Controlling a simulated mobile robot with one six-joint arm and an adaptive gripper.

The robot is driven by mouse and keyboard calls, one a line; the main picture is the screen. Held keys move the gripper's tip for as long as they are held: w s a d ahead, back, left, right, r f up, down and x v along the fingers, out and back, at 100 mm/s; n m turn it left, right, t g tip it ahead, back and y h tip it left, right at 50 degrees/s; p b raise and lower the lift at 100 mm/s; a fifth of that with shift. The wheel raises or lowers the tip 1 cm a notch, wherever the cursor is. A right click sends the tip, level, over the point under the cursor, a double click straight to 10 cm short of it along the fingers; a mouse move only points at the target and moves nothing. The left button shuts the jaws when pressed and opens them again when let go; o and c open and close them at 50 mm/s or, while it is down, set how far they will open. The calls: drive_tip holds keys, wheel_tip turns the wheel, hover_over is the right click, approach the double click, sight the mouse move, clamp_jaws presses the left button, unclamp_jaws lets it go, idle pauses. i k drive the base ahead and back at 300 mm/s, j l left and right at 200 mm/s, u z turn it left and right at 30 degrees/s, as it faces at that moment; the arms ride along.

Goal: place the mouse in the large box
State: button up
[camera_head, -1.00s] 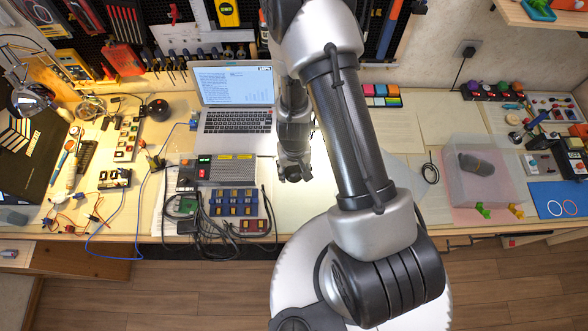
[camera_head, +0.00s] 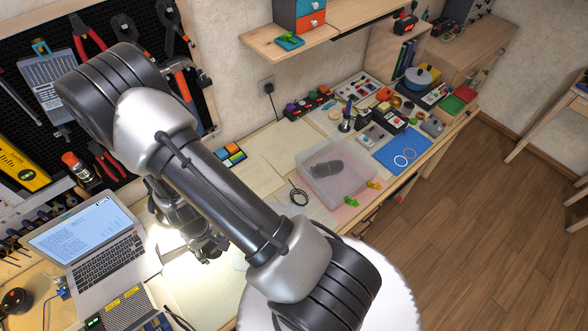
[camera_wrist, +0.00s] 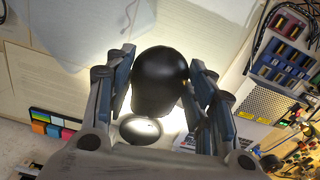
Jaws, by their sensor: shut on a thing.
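A smooth black rounded thing, which looks like the mouse (camera_wrist: 160,78), sits between the two fingers of my gripper (camera_wrist: 158,95) in the wrist view. The fingers are shut on its sides. In the head view my gripper (camera_head: 207,252) hangs over the bench right of the laptop, and what it holds cannot be made out there. The large box (camera_head: 352,186) is a translucent, open bin at the bench's front edge, to the right of my gripper and apart from it. A dark grey elongated thing (camera_head: 326,168) lies inside it.
A black cable loop (camera_head: 299,194) lies left of the box. A blue mat (camera_head: 402,151) with rings is to its right. Green and yellow clips lie in front. The laptop (camera_head: 95,245) stands left of my gripper. A shelf (camera_head: 310,38) juts out above the bench.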

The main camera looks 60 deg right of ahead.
sight(343, 189)
drive_tip(key=k+l+z, duration=0.15)
drive_tip(key=l, duration=0.6)
drive_tip(key=k+l+z, duration=0.15)
drive_tip(key=l, duration=0.55)
drive_tip(key=l+z, duration=0.2)
drive_tip(key=l, duration=0.55)
